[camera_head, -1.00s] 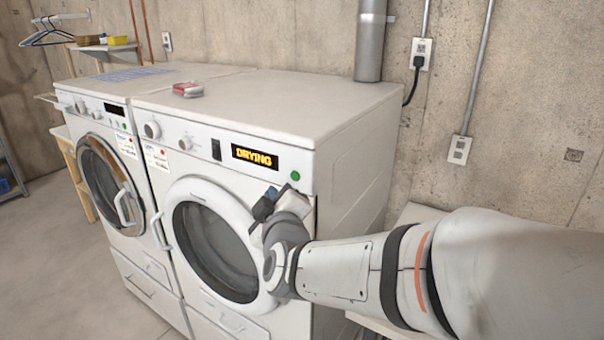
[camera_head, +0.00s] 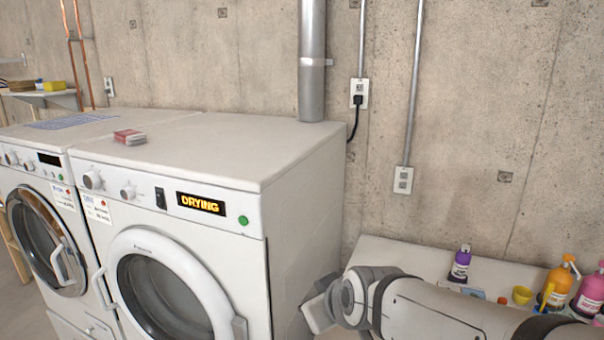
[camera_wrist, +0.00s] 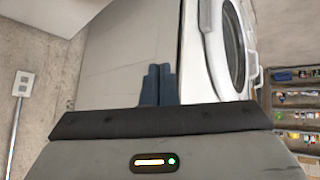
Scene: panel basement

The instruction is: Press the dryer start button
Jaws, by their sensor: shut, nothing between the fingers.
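The dryer (camera_head: 215,158) is the white machine on the right of the pair, with a round door (camera_head: 158,285) that is closed. Its display (camera_head: 201,203) reads "DRYING" in yellow letters. The green start button (camera_head: 244,220) sits just right of the display. My gripper (camera_wrist: 158,85) shows in the wrist view with its two blue fingers together and nothing between them. The dryer's side and door edge show beyond the fingers there. In the head view my arm's end is low, right of the dryer's front corner and apart from the button; the fingers are hidden there.
A washer (camera_head: 40,215) stands left of the dryer. A red and white box (camera_head: 129,137) lies on top. A white table (camera_head: 405,255) at the right holds a purple bottle (camera_head: 460,264), an orange bottle (camera_head: 560,285) and a pink bottle (camera_head: 590,292). A grey pipe (camera_head: 312,60) rises behind.

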